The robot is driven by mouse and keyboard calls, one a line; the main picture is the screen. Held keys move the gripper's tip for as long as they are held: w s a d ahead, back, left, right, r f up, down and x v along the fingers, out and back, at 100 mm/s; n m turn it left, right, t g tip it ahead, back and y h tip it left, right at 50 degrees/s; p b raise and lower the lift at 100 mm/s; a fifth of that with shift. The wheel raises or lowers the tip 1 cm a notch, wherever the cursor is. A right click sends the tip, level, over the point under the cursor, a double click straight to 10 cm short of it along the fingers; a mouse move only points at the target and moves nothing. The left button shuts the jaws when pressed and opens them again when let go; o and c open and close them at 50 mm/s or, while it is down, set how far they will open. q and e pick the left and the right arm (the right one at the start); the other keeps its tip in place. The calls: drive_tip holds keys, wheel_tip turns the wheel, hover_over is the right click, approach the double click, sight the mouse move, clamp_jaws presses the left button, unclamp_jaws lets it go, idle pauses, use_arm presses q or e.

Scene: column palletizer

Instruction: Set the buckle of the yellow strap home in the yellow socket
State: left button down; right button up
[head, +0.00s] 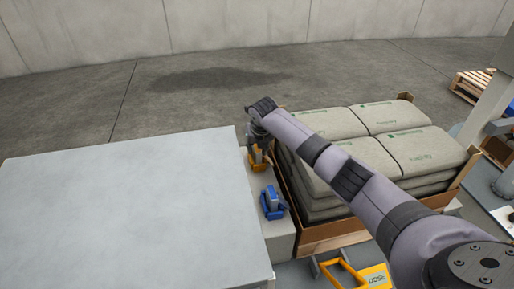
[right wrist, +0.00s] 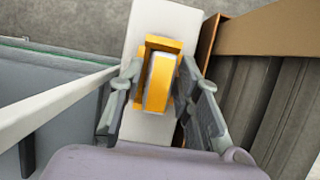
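The yellow socket (head: 257,163) stands on a narrow pale ledge, between the large grey surface and the stacked bags. My right gripper (head: 261,146) points down over it and hides part of it. In the right wrist view the yellow socket (right wrist: 151,43) shows between the fingers, with a yellow and pale grey piece (right wrist: 159,85) in its middle, which looks like the buckle. The right fingers (right wrist: 160,98) stand apart on either side, with gaps visible; the gripper looks open. I cannot tell how deep the buckle sits. My left gripper is not in view.
A blue socket (head: 272,203) with a blue-grey piece stands nearer on the same ledge (head: 282,238). A wooden-edged pallet box (head: 335,235) of bags (head: 345,124) is close on the right. The large grey surface (head: 125,205) at the left is clear.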

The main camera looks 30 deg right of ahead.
drive_tip(key=shift+o, duration=0.7)
drive_tip(key=shift+r, duration=0.15)
drive_tip(key=shift+s+r, duration=0.1)
drive_tip(key=shift+r, duration=0.2)
drive_tip(key=p+v, duration=0.1)
drive_tip(key=v, duration=1)
drive_tip(key=shift+r, duration=0.15)
